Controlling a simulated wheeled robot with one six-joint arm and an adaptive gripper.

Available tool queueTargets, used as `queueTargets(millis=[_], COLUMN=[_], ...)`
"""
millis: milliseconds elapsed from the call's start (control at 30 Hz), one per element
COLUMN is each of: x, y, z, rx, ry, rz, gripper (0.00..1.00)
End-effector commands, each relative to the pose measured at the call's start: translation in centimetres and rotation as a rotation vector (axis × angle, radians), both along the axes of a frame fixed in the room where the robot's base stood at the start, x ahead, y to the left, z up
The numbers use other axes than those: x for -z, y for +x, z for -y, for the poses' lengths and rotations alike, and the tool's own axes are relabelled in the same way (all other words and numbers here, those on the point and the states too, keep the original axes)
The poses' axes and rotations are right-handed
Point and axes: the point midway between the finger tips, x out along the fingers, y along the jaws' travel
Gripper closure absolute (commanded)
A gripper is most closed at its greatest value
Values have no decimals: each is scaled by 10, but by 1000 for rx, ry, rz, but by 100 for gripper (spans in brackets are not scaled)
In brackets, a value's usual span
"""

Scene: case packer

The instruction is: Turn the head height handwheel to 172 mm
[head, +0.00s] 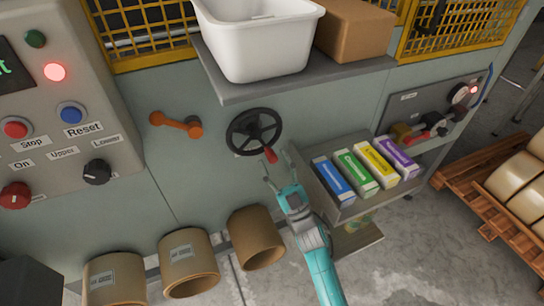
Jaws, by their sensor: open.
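A black handwheel (254,131) with a red handle (270,155) is mounted on the grey-green machine front, below a shelf. The red handle points down and to the right. My gripper (277,170) is open and empty, just below and to the right of the red handle, with its fingers pointing up toward the wheel. A small gap seems to lie between the fingers and the handle, but depth is hard to judge. No readable height scale shows at the wheel.
A shelf (300,83) above the wheel bears a white bin (260,40) and a cardboard box (354,30). An orange lever (178,124) is to the left. A rack (345,137) with several coloured cartons is close on the right. Several cardboard rolls (189,258) stand below.

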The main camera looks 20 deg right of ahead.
Motion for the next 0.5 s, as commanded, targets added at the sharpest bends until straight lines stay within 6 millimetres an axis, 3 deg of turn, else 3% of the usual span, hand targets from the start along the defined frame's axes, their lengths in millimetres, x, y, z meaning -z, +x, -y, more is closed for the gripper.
queueTargets(millis=[300,500], x=[44,62], y=[-45,-64], z=[12,17], rx=[3,2], ry=[1,1], rz=[-2,0], gripper=[49,49])
